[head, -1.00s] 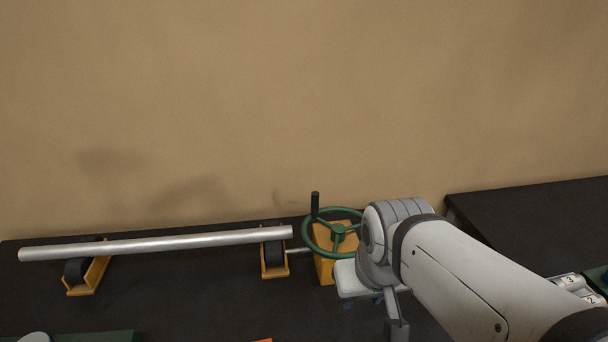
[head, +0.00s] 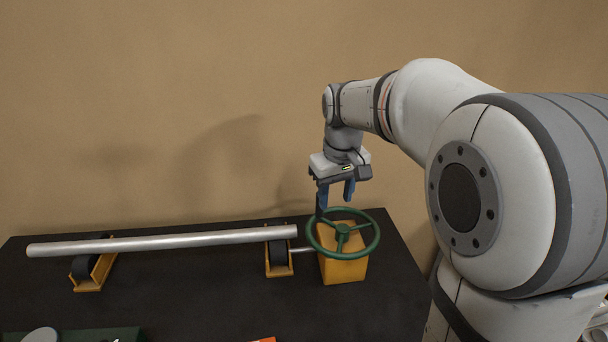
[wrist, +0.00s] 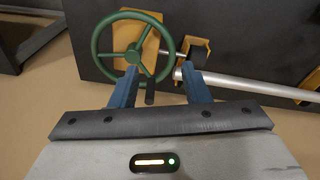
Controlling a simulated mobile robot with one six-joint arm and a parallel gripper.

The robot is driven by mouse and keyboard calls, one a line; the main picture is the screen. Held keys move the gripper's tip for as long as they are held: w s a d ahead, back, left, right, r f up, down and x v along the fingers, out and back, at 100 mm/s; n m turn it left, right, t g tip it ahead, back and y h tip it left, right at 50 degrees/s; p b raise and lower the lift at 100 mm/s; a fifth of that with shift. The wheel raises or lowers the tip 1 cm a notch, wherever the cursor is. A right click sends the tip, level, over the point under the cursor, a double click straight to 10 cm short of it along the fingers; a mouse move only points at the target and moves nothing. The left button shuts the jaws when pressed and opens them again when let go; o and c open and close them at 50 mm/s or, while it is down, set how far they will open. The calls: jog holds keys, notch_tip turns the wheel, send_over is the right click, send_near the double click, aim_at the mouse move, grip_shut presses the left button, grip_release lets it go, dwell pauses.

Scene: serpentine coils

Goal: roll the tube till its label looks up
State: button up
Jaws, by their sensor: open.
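The silver tube (head: 165,242) lies level across two black rollers in orange stands; no label shows on its visible side. It also shows in the wrist view (wrist: 250,90). A green handwheel (head: 342,229) on an orange block (head: 343,268) stands at the tube's right end. My gripper (head: 336,203) is open and points down above the wheel's back rim. In the wrist view, the wheel's black crank handle (wrist: 150,93) appears between my fingers (wrist: 160,76), nearer the left one; I cannot tell whether they touch. In the head view my finger partly hides the handle.
The left roller stand (head: 93,270) and right roller stand (head: 279,260) sit on a dark table (head: 200,295). A green tray (head: 75,336) and an orange piece are cut off at the front edge. The table's middle front is clear.

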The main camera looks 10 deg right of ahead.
jog(key=w+f, duration=0.1)
jog(key=w, duration=0.4)
jog(key=w+f+n+g, duration=0.1)
jog(key=w+f, duration=0.1)
jog(key=w, duration=0.3)
jog(key=w+f+n, duration=0.1)
jog(key=w+f, duration=0.1)
jog(key=w, duration=0.4)
jog(key=shift+f+g, duration=0.2)
jog(key=shift+g, duration=0.1)
jog(key=shift+w+f+n+p, duration=0.25)
jog(key=shift+f+n+p, duration=0.1)
jog(key=shift+f, duration=0.15)
notch_tip(320, 180, down, 7)
jog(key=shift+f+p, duration=0.1)
jog(key=shift+p, duration=0.5)
grip_shut()
